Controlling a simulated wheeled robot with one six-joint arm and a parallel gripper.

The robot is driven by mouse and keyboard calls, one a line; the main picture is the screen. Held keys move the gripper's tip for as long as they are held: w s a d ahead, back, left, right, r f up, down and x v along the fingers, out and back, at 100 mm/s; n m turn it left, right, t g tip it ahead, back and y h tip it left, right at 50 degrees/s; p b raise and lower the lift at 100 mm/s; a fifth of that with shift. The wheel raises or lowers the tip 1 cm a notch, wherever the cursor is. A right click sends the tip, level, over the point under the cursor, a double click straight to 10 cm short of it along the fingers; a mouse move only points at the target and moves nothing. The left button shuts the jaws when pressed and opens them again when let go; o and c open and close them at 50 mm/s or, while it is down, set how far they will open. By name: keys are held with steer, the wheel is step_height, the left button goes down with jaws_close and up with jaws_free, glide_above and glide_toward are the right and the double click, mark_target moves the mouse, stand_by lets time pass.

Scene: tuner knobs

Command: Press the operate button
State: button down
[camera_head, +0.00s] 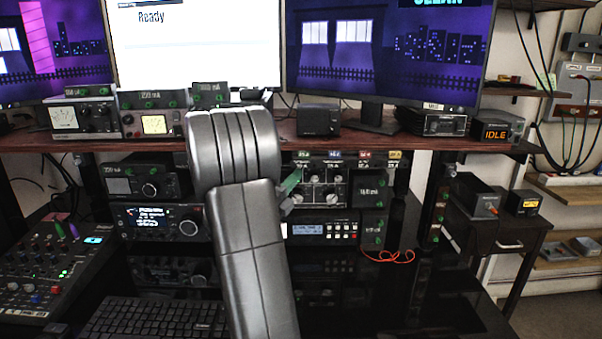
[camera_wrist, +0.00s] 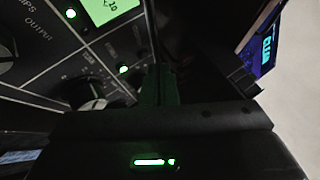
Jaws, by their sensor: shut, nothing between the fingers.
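The tuner panel (camera_head: 330,190) with several pale round knobs stands on the shelf under the desk, just right of my arm. My gripper (camera_head: 290,182) shows as a green tip at its left edge, partly hidden by my arm. In the wrist view my gripper (camera_wrist: 159,86) is shut and empty, its dark green fingers pointing at a dark panel. That panel has a dark knob (camera_wrist: 88,95), a lit green display (camera_wrist: 112,10) and small green lights. I cannot make out which control is the operate button, or whether the fingertips touch the panel.
The wooden desk edge (camera_head: 420,144) runs above the shelf, with monitors over it. A small box (camera_head: 495,132) reads IDLE at the right. Radios (camera_head: 160,222), a mixer (camera_head: 52,265) and a keyboard (camera_head: 150,318) crowd the left. A red cable (camera_head: 390,256) hangs below the tuner.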

steer(key=s+b, duration=0.4)
steer(key=s, duration=0.2)
steer(key=shift+w, duration=0.1)
stand_by(0.4)
